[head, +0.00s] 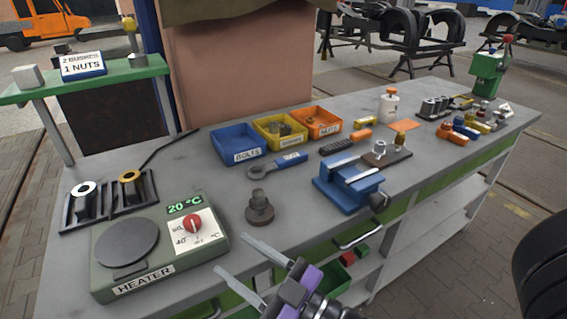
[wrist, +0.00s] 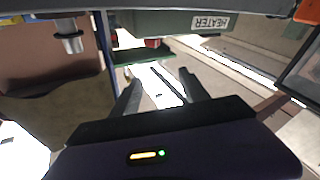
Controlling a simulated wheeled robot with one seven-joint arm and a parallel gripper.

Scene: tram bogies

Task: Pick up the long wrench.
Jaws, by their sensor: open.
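A wrench (head: 277,167) with a grey ring end and a blue, labelled handle lies flat on the grey workbench in the head view, in front of the blue and yellow bins. It is the only wrench I can make out. My gripper (head: 229,252) is open and empty at the bench's front edge, right of the heater and well nearer the camera than the wrench. In the wrist view my gripper (wrist: 160,78) shows two dark fingers spread apart with nothing between them. I cannot make out the wrench there.
The heater (head: 150,250) stands at the bench's front left. A dark stepped part (head: 260,208) stands between my gripper and the wrench. A blue vise (head: 347,187) is right of the wrench; the blue bin (head: 238,146) is behind it. The wrist view also shows the heater (wrist: 180,22).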

